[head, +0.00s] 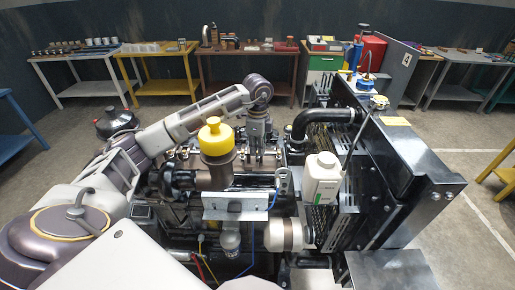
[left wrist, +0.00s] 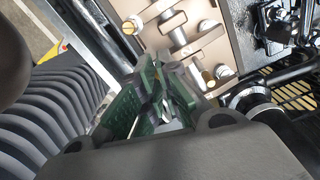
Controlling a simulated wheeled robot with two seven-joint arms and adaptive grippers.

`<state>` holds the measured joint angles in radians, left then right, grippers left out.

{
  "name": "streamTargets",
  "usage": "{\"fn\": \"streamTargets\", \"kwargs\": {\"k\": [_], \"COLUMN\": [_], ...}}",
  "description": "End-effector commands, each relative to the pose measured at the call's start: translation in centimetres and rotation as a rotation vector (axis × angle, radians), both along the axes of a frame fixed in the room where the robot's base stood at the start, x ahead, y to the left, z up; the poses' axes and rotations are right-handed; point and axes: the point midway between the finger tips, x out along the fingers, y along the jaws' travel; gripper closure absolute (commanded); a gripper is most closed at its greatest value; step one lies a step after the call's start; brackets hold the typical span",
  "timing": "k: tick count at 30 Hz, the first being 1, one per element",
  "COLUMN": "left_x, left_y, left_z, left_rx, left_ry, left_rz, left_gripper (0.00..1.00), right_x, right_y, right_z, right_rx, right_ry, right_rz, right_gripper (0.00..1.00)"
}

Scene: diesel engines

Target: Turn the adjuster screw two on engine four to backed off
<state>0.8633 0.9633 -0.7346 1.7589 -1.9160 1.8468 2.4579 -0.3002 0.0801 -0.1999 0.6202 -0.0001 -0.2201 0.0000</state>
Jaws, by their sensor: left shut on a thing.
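The engine (head: 225,175) stands in front of me, with its valve gear open at the top. My left arm reaches over it from the left, and my left gripper (head: 258,148) points down into the valve gear behind the yellow cap (head: 214,134). In the left wrist view the green-padded fingers of my left gripper (left wrist: 165,97) are close together, shut on a small adjuster screw mostly hidden between them. Which screw is number two cannot be read. My right gripper is not in view.
A black pipe (head: 318,120), a white bottle (head: 322,178) and the black radiator frame (head: 405,170) stand right of the gripper. A metal bracket (head: 236,206) is in front. Work benches, including a yellow one (head: 160,54), line the back wall, with open floor before them.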

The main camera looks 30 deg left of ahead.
Motion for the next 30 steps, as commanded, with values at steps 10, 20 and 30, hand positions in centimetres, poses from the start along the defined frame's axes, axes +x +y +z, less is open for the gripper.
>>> {"fn": "streamTargets", "kwargs": {"k": [10, 20, 30], "left_x": [0.1, 0.0, 0.1], "left_y": [0.0, 0.0, 0.0], "left_z": [0.1, 0.2, 2.8], "left_rx": [0.000, -0.001, -0.001], "left_ry": [-0.002, -0.001, -0.003], "left_rz": [0.000, -0.001, -0.001], "left_gripper": [0.68, 0.68, 0.68], "right_x": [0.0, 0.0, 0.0], "right_y": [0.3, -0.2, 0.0], "right_z": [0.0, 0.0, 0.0], "right_rx": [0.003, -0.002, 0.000], "right_ry": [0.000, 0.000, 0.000], "right_rz": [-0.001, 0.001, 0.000], "right_gripper": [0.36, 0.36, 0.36]}}
